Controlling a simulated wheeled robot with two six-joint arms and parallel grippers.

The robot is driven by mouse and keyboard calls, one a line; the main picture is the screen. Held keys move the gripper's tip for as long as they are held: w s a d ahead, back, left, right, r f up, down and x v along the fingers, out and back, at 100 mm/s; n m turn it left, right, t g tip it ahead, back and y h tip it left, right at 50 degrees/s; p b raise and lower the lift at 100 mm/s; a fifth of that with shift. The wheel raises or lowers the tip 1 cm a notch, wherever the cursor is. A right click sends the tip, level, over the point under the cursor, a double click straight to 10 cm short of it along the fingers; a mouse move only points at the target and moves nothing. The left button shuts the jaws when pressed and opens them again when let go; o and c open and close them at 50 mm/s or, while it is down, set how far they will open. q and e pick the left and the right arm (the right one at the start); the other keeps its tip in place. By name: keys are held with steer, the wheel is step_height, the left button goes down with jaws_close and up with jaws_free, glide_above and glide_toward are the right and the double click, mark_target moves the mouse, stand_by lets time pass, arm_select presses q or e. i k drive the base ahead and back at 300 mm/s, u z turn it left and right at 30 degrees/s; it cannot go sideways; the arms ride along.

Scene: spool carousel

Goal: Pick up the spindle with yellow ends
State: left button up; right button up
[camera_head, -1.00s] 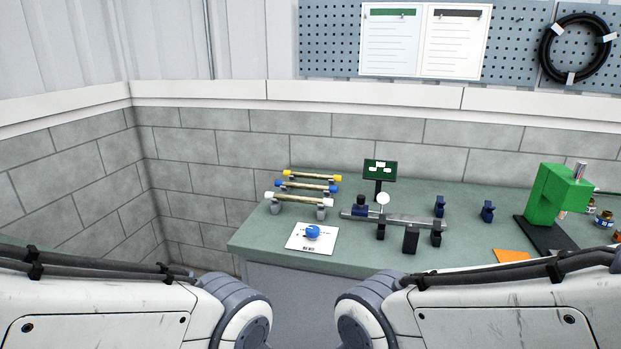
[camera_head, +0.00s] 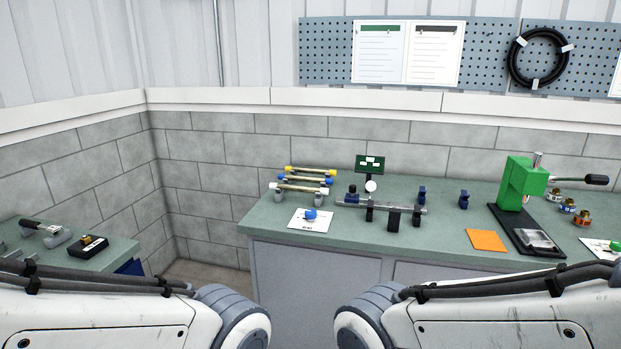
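The spindle with yellow ends (camera_head: 311,170) lies level at the back of a stack of three spindles on the green bench, in the head view. In front of it are the spindle with blue ends (camera_head: 304,179) and the spindle with white ends (camera_head: 299,188), each resting on grey supports. The nearer spindles partly hide the yellow-ended one's supports. My two arms come in at the bottom left and bottom right, well short of the bench. Neither gripper shows in the view.
A white card with a blue knob (camera_head: 311,216) lies in front of the spindles. A metal bar fixture (camera_head: 380,206) and a small green sign (camera_head: 369,164) stand to their right. A green press (camera_head: 522,183) is farther right. Another bench (camera_head: 118,248) is at the left.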

mark_target(301, 169)
steer(key=u, duration=0.45)
steer(key=i, duration=0.65)
steer(key=u, duration=0.55)
steer(key=i, duration=1.65)
steer(key=z, duration=1)
steer(key=i, duration=0.65)
steer(key=z, duration=0.5)
